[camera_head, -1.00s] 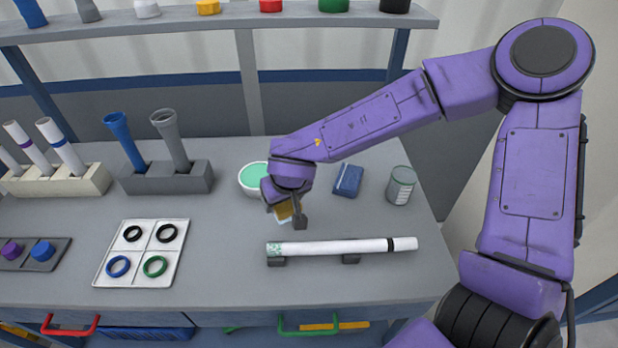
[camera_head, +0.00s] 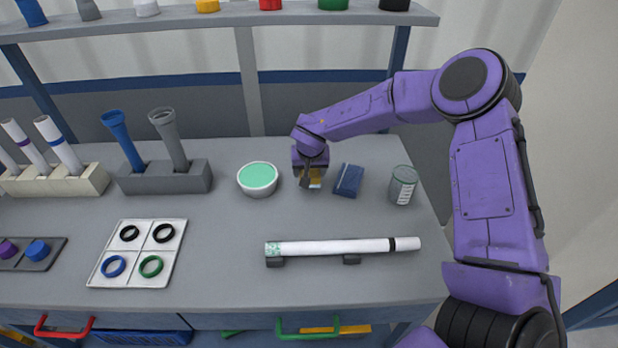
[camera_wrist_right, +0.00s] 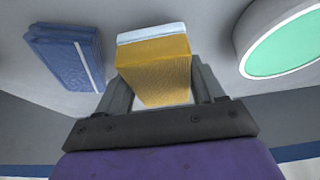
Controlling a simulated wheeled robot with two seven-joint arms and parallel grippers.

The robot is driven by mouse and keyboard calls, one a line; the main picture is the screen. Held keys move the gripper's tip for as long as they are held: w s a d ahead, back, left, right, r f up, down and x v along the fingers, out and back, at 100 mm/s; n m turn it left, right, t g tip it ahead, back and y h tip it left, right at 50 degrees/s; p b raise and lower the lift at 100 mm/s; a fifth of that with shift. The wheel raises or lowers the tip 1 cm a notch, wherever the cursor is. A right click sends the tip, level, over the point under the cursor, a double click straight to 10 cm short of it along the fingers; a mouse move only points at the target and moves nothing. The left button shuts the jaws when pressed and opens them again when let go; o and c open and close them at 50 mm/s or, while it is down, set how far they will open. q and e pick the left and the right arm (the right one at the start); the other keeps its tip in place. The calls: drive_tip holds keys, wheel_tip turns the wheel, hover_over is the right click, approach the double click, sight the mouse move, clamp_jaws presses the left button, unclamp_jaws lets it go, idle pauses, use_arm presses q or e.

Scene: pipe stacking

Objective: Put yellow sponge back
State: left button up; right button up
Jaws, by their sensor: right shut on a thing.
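The yellow sponge (camera_wrist_right: 153,68) has a pale white layer on one face. My right gripper (camera_head: 313,184) is shut on it, with a finger on each side in the right wrist view (camera_wrist_right: 160,88). In the head view the sponge (camera_head: 316,176) is mostly hidden by the gripper. It is between the white bowl with green contents (camera_head: 258,180) and the blue sponge (camera_head: 348,180), near the back of the table. I cannot tell whether it touches the table. My left gripper is not in view.
A jar (camera_head: 403,186) stands right of the blue sponge. A white pipe (camera_head: 340,247) lies on two supports in front. A tray of rings (camera_head: 138,252) and a grey pipe holder (camera_head: 165,178) are at left. A shelf (camera_head: 220,24) runs along the back.

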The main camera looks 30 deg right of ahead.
drive_tip(key=shift+w+f, duration=0.15)
drive_tip(key=shift+f, duration=0.75)
drive_tip(key=shift+w+f, duration=0.1)
drive_tip(key=shift+f, duration=0.8)
drive_tip(key=o, duration=0.9)
drive_tip(key=shift+f, duration=0.1)
drive_tip(key=shift+o, duration=0.2)
drive_tip(key=shift+r, duration=0.35)
drive_tip(key=v, duration=1.1)
drive_tip(key=shift+s+r, duration=0.2)
drive_tip(key=shift+r, duration=0.1)
